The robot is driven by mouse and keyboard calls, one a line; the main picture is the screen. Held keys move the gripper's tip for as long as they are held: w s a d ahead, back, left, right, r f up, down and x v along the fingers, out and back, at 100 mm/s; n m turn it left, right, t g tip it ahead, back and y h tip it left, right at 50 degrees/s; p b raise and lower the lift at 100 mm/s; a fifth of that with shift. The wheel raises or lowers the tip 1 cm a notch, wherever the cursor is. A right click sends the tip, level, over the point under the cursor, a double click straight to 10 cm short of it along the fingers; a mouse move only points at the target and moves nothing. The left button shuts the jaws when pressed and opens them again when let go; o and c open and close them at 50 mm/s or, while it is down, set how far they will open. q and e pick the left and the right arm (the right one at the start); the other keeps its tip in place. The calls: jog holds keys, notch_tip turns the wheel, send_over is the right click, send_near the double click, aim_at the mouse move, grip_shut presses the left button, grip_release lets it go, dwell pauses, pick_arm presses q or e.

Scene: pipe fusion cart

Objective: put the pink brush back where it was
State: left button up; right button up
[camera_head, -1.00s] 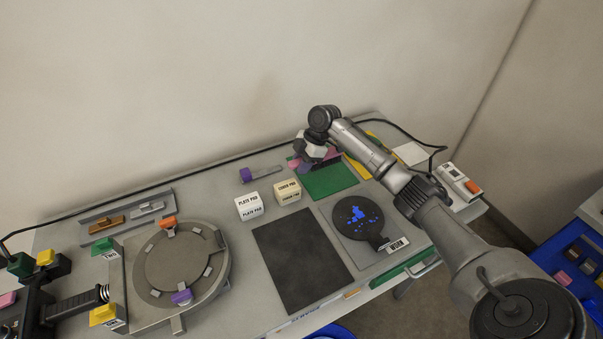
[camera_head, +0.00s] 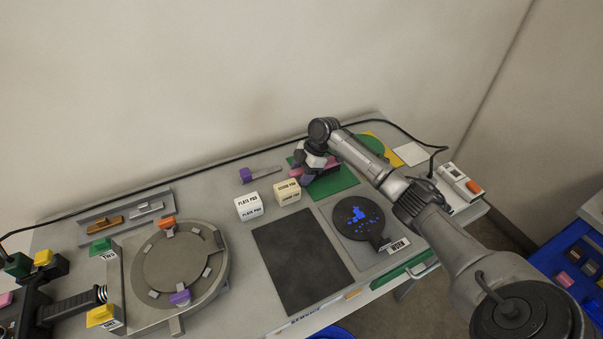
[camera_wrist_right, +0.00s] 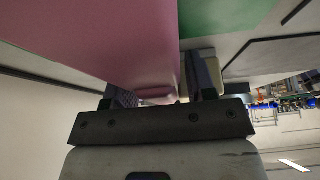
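The pink brush (camera_wrist_right: 110,35) fills much of the upper left of the right wrist view, close in front of my right gripper (camera_wrist_right: 160,92). Pink shows between the two fingers, which appear closed on it. In the head view, my right gripper (camera_head: 308,176) is at the back of the table, over the green mat (camera_head: 336,182). Pink parts of the brush stick out on both sides of it. The wrist and fingers hide most of the brush, and the exact grip is hard to see. My left gripper is not in view.
Two lettered pad blocks, white (camera_head: 249,206) and cream (camera_head: 287,192), stand left of the gripper. A purple-ended tool (camera_head: 258,175) lies behind them. A dark mat (camera_head: 302,258) and a round black plate (camera_head: 357,222) lie in front. A green disc (camera_head: 371,145) is behind my right arm.

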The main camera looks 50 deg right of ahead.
jog(key=shift+d+r, duration=0.1)
jog(key=shift+r, duration=0.2)
jog(key=p+v, duration=0.1)
jog(key=v, duration=1)
jog(key=shift+s+d+r+p, duration=0.15)
jog(key=shift+r+p, duration=0.15)
